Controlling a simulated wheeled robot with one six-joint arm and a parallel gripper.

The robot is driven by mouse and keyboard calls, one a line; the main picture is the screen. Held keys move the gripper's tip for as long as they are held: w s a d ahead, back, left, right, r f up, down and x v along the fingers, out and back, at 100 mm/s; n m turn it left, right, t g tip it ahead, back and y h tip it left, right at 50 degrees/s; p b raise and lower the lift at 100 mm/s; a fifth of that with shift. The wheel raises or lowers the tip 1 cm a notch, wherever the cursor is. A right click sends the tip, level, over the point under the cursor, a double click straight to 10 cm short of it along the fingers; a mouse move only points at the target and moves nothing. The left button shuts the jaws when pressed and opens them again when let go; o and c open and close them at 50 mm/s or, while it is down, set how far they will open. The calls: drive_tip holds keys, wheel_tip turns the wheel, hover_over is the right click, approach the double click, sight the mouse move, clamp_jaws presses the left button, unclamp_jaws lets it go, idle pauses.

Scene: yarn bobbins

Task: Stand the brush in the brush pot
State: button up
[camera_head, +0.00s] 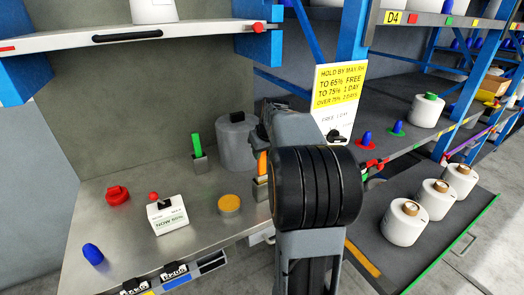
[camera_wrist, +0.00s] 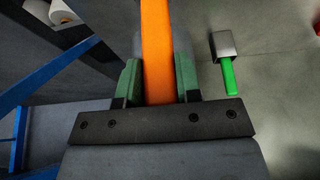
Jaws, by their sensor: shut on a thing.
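My gripper (camera_wrist: 159,78) is shut on an orange bar-like handle, apparently the brush (camera_wrist: 157,40), between its two green pads. In the head view the orange handle (camera_head: 262,163) stands nearly upright beside my wrist, which hides my fingers and much of the handle. A small grey metal block-like holder (camera_head: 262,189) shows at its lower end; I cannot tell whether the handle is inside it. A similar square grey metal holder (camera_head: 199,164) stands left on the bench with a green handle (camera_head: 196,143) upright in it. It also shows at right in the wrist view (camera_wrist: 223,44).
A shelf (camera_head: 140,37) overhangs the back left.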

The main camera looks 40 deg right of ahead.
drive_tip(key=shift+f+b, duration=1.5)
drive_tip(key=shift+f, duration=0.55)
drive_tip(key=o, duration=1)
drive_tip(key=shift+r, duration=0.1)
drive_tip(key=v, duration=1.3)
drive_tip(key=shift+s+r, duration=0.1)
drive_tip(key=shift+r, duration=0.2)
